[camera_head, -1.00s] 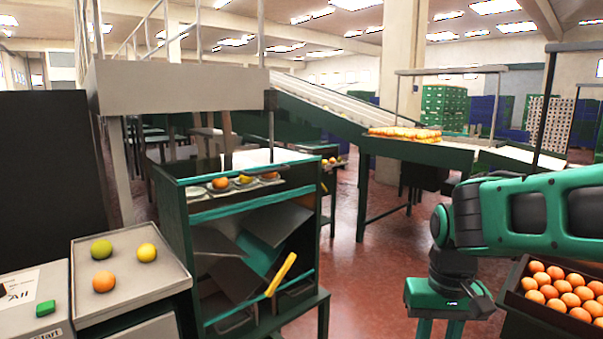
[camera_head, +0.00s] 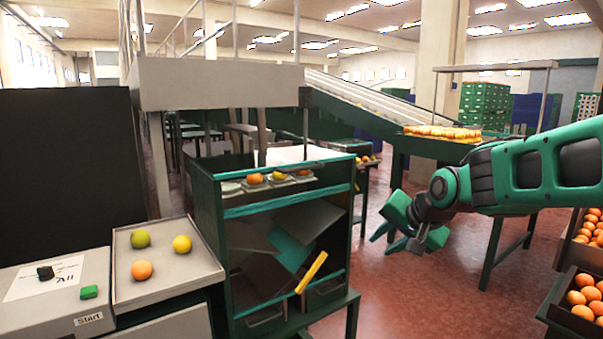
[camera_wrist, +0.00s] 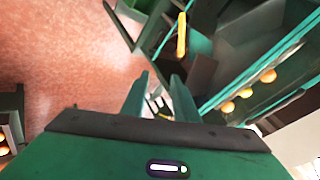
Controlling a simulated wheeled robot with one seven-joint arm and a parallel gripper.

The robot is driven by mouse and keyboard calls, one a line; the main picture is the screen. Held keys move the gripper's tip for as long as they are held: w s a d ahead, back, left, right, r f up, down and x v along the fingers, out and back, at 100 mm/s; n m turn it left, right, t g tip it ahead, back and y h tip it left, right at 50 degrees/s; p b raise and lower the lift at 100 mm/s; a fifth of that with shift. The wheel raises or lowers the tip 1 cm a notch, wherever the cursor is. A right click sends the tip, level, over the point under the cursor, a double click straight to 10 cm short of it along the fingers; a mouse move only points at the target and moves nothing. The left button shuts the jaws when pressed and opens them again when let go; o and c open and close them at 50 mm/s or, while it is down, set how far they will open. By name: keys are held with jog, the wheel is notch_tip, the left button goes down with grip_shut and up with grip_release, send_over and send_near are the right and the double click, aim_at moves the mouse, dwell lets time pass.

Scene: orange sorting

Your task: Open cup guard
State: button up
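The sorting machine (camera_head: 203,230) is a dark green frame left of centre in the head view. A row of cups near its top holds several fruits (camera_head: 279,174). A teal bar (camera_head: 285,203) runs across the front below the cups. A yellow handle (camera_head: 311,272) sits tilted at the machine's lower front; it also shows at the top of the wrist view (camera_wrist: 182,36). I cannot tell for sure which part is the cup guard. My gripper (camera_head: 384,243) is right of the machine, apart from the handle. Its fingers (camera_wrist: 160,82) are spread with nothing between them.
A grey tray (camera_head: 165,296) with three fruits stands left of the machine, beside a panel with a green Start button (camera_head: 89,292). Crates of oranges (camera_head: 570,316) stand at the right. A conveyor (camera_head: 375,103) slopes behind. Red floor (camera_head: 400,290) lies open between machine and crates.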

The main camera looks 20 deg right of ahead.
jog(key=w+a+r+m+t+y, duration=0.2)
jog(key=w+a+r+t, duration=0.2)
jog(key=w+a+r, duration=0.35)
jog(key=m+t+y, duration=0.2)
send_near(305, 169)
jog(key=x, duration=1)
jog(key=shift+w+a, duration=0.15)
jog(key=shift+w, duration=0.2)
